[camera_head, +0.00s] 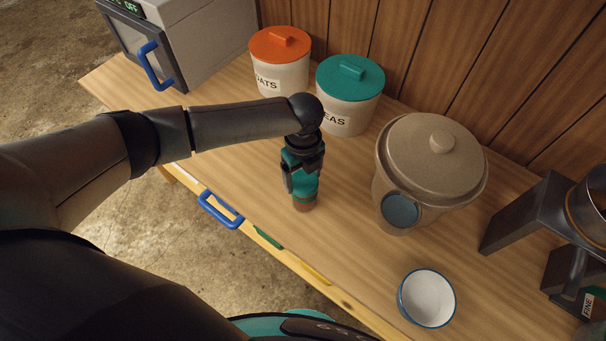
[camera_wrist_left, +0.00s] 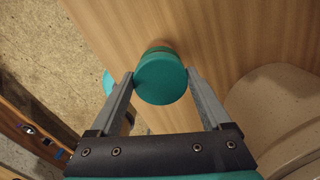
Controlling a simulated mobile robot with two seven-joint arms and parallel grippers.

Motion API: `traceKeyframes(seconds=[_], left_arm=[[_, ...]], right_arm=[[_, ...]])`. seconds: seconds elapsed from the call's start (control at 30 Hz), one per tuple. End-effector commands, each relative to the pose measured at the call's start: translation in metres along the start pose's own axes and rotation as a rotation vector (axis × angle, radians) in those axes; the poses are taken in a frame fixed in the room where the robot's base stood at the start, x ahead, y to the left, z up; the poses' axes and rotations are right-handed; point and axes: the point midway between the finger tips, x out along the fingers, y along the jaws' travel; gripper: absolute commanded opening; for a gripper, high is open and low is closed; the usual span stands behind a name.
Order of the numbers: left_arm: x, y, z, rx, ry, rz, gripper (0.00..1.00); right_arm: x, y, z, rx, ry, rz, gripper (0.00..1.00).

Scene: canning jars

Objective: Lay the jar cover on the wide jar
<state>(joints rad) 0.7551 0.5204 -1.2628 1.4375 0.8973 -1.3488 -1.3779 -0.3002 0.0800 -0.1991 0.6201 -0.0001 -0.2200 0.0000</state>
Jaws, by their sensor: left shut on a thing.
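My left gripper (camera_head: 303,172) is shut on a teal round-topped thing (camera_head: 304,187) with an orange-brown lower part, close over the table. In the left wrist view, its flat teal disc top (camera_wrist_left: 160,79) sits between the two fingertips (camera_wrist_left: 161,76). I cannot tell if this is the jar cover. To the right stands a wide beige crock (camera_head: 383,186) with a knobbed lid (camera_head: 434,152) on it. A blue-grey round face (camera_head: 401,210) shows at its front; I cannot tell if it belongs to a separate small jar. My right gripper is not in view.
Canisters with an orange lid (camera_head: 280,45) and a teal lid (camera_head: 350,75) stand behind. A white bowl (camera_head: 428,299) is at the front right, and a dark grinder-like machine (camera_head: 530,215) at the right. The wood between gripper and crock is clear.

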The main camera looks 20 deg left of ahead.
Motion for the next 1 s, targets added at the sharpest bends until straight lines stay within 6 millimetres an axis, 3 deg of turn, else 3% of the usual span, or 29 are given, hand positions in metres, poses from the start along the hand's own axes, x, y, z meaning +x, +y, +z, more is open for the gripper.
traceKeyframes(seconds=[0.03,0.07,0.2,0.57,0.67,1.0], left_arm=[[0.0,0.0,0.0,0.0,0.0,0.0,0.29],[0.0,0.0,0.0,0.0,0.0,0.0,0.85],[0.0,0.0,0.0,0.0,0.0,0.0,1.0],[-0.008,-0.001,0.001,-0.001,-0.001,-0.002,1.0],[-0.023,0.0,0.001,0.001,-0.002,-0.002,1.0],[-0.103,-0.001,0.001,0.002,-0.003,-0.003,1.0]], right_arm=[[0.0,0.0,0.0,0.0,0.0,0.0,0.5],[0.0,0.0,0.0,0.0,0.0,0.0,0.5],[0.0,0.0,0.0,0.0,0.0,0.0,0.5],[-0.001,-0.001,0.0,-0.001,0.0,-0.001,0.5],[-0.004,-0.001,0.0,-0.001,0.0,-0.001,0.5],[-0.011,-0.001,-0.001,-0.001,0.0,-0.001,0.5]])
